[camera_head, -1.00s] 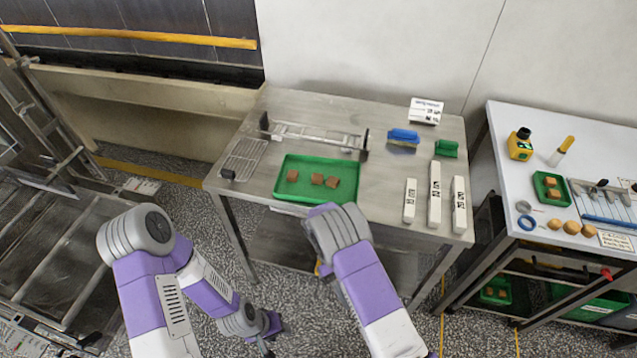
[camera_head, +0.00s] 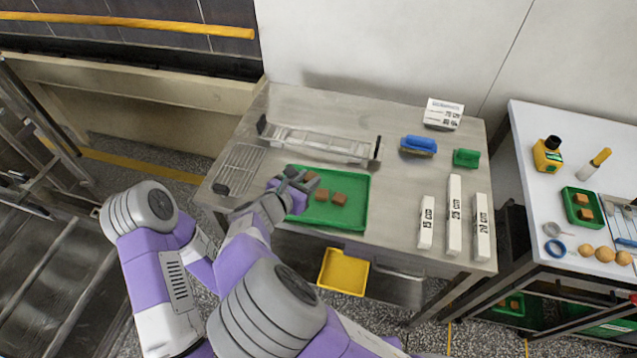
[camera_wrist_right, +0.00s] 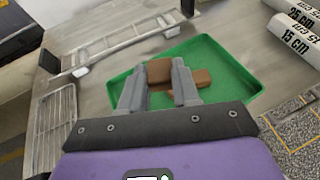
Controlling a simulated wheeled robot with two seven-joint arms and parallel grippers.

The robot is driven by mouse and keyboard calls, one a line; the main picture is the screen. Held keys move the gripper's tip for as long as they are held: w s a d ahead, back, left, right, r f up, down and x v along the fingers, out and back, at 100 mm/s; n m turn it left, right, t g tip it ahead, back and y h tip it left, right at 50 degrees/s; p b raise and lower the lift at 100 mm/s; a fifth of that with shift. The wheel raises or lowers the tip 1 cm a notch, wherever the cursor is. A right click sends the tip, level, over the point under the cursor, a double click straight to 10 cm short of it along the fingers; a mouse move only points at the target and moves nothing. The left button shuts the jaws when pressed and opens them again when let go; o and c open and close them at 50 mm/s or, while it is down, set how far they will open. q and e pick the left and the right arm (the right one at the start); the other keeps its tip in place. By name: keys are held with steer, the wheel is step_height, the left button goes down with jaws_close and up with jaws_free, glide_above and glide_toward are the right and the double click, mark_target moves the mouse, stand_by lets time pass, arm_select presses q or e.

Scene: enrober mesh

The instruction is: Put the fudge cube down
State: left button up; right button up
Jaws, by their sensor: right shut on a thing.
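My right gripper (camera_head: 298,180) is over the left part of the green tray (camera_head: 352,215) on the steel table. It is shut on a brown fudge cube (camera_wrist_right: 158,72), which shows between the fingers in the right wrist view; in the head view the fingers partly cover it. Two more fudge cubes (camera_head: 340,199) sit in the tray just right of the gripper, and one shows partly behind the right finger in the wrist view (camera_wrist_right: 203,79). I cannot tell whether the held cube touches the tray floor. My left gripper is out of sight.
A wire mesh rack (camera_head: 241,166) lies left of the tray, with a metal rail frame (camera_head: 318,142) behind. A blue brush (camera_head: 418,145), a green block (camera_head: 466,158) and white length blocks (camera_head: 454,215) stand right. A yellow bin (camera_head: 343,272) is below the table edge.

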steer(key=f, duration=0.2)
steer(key=f+b, duration=0.1)
steer(key=f, duration=0.3)
steer(key=shift+s, duration=0.3)
step_height(320, 180, down, 4)
steer(key=shift+r+b, duration=0.15)
steer(key=shift+b, duration=0.55)
steer(key=o, duration=0.8)
steer(key=shift+w, duration=0.1)
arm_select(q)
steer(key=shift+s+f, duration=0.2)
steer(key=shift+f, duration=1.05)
arm_select(e)
steer(key=shift+r, duration=0.1)
